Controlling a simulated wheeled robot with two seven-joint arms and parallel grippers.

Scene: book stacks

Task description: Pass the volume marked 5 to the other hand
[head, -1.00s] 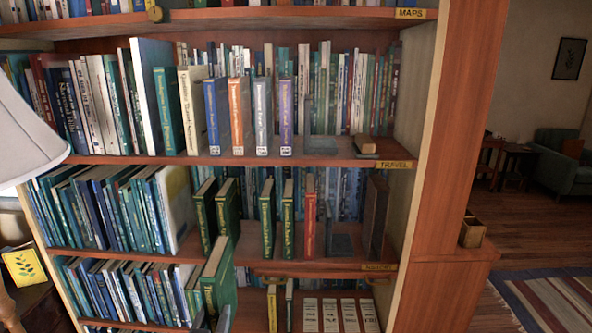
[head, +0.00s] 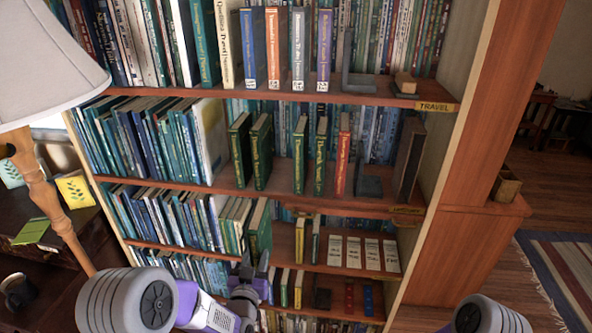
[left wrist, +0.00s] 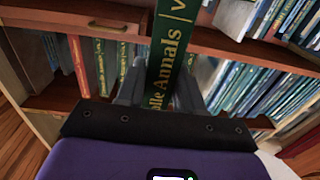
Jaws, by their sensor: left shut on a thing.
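A green book with gold lettering (head: 259,230) stands out at the right end of the third shelf's left row in the head view. My left gripper (head: 253,268) is at its lower end, shut on it. In the left wrist view the same green book (left wrist: 170,55) is between the fingers, its spine reading "...lle Annals" and then a "V". The rest of the spine is cut off, so I cannot read its number. Other green books (head: 260,150) stand on the shelf above. My right gripper is not in view; only part of my right arm shows at the lower right.
The bookcase has close shelf edges, including the one labelled TRAVEL (head: 437,106). A red book (head: 342,153) and a dark bookend (head: 369,184) stand on the second shelf. White labelled volumes (head: 353,252) are below. A lamp (head: 50,70) stands at the left; open floor lies right.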

